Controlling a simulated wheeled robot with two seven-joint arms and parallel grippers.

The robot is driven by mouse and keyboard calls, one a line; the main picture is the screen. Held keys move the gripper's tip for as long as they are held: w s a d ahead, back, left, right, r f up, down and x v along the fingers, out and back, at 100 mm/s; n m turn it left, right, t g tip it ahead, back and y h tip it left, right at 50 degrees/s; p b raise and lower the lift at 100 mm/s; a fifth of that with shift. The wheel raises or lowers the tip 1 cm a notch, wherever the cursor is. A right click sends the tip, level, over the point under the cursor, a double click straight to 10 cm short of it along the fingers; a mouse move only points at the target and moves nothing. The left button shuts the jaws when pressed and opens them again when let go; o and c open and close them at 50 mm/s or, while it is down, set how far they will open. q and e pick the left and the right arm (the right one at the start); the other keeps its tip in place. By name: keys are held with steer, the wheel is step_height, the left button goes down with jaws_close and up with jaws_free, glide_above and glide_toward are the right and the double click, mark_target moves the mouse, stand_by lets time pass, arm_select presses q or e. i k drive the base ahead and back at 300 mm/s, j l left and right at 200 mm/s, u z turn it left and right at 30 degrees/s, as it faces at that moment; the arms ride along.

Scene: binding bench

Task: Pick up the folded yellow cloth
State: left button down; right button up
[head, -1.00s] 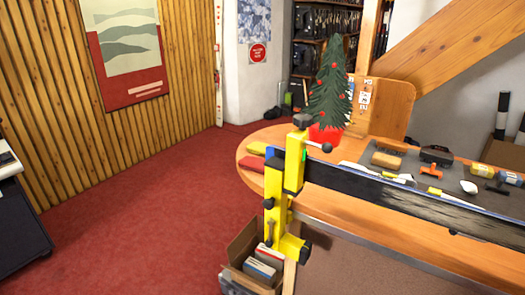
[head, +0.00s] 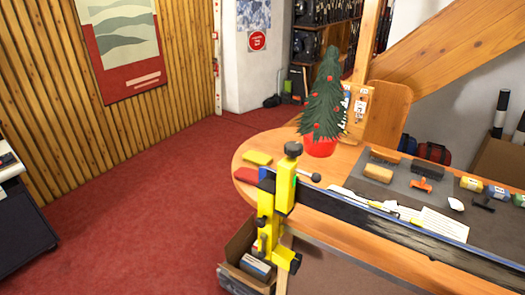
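The folded yellow cloth (head: 257,158) lies flat near the left, rounded end of the wooden bench. It is small in the head view, and its folds are too small to make out. A flat red piece (head: 246,175), perhaps another folded cloth, lies just in front of it. Neither of my grippers is in view.
A yellow vise (head: 285,190) stands at the bench edge, holding a long dark ski (head: 350,210) along the front. A small decorated tree in a red pot (head: 319,147) stands behind. Tools lie on a grey mat (head: 400,180). An open box (head: 232,272) sits below. Red floor is clear at left.

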mark_target(258, 159)
steer(key=i+l+u, duration=0.8)
steer(key=k+l, duration=0.05)
steer(key=l, duration=0.05)
